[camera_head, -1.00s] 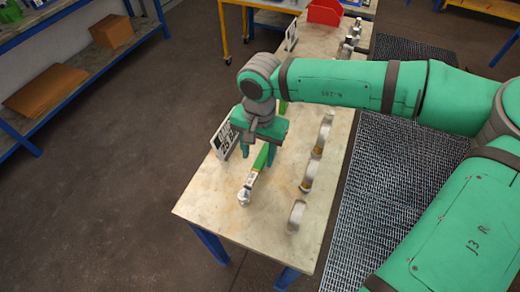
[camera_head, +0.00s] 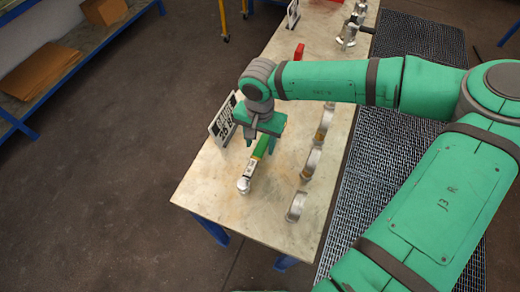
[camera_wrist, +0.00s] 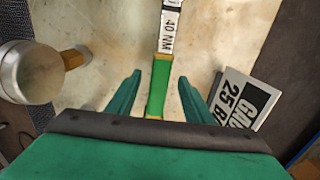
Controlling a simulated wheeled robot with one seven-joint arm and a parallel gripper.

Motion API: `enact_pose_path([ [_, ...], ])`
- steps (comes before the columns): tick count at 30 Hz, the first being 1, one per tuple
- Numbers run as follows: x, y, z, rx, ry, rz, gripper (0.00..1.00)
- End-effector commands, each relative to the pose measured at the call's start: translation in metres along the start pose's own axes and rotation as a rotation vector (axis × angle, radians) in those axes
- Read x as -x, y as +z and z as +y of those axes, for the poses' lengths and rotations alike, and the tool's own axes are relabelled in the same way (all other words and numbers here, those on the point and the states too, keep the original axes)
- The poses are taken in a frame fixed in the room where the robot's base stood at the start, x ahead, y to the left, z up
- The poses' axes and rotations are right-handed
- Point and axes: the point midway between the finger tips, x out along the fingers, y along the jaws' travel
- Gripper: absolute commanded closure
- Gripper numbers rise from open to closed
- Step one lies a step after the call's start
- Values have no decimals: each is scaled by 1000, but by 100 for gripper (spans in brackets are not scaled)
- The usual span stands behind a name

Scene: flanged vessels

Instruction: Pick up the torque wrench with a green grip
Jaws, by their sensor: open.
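The torque wrench lies on the table, its silver head (camera_head: 243,185) towards the near end and its green grip (camera_head: 261,147) running back under my gripper (camera_head: 259,147). In the wrist view the green grip (camera_wrist: 160,88) with yellow bands lies between the two fingers of my gripper (camera_wrist: 160,76), with a gap on each side. The shaft beyond it carries a "40 NM" label (camera_wrist: 168,38). My gripper is open and holds nothing. The rear end of the grip is hidden by the gripper body.
A sign board (camera_head: 222,122) reading "25 B…" stands close by and shows right of the fingers in the wrist view (camera_wrist: 243,98). Several silver ring-like parts (camera_head: 297,206) line the table's right side. A red object (camera_head: 299,51) lies farther back.

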Motion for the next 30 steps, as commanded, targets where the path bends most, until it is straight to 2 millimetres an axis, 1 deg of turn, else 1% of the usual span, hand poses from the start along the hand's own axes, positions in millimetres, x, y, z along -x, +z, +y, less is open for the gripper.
enact_pose_path([
  [1,-8,1,-1,0,0,-3,53],
  [3,-17,1,-1,-2,-1,-2,53],
  [6,-25,0,0,-2,0,0,53],
  [14,-28,0,0,-2,0,1,53],
  [15,-28,0,0,-2,0,1,55],
  [17,-28,0,0,-2,0,1,70],
  [18,-28,0,0,-3,0,1,79],
  [21,-28,-1,1,-4,0,1,100],
  [30,-26,-1,0,-4,-1,3,100],
])
